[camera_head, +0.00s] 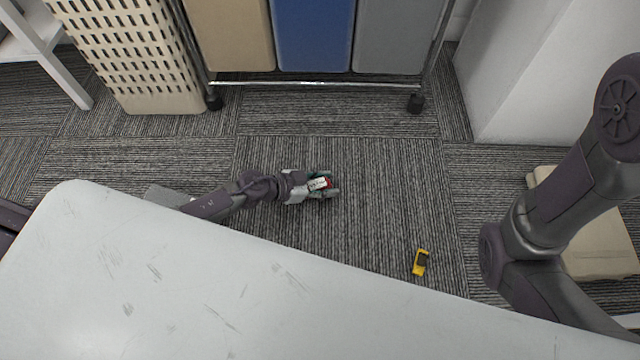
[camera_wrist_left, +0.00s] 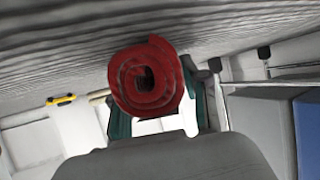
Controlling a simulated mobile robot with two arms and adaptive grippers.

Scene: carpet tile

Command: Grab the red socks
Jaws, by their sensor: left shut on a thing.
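The red socks are a rolled red bundle (camera_wrist_left: 146,78) in the left wrist view, with the spiral end facing the camera. In the head view only a small red bit of the socks (camera_head: 329,183) shows between the fingers. My left gripper (camera_head: 326,185) is low over the carpet, shut on the socks. Its fingers show on both sides of the roll in the left wrist view (camera_wrist_left: 158,112). I cannot tell whether the roll touches the carpet. My right arm enters the head view at the right, but its gripper is out of view.
A yellow toy-like object (camera_head: 420,262) lies on the carpet to the right. A wheeled rack with beige, blue and grey bins (camera_head: 312,35) and a slotted beige basket (camera_head: 125,55) stand at the back. A beige slab (camera_head: 600,240) lies at right. My white body top fills the lower left.

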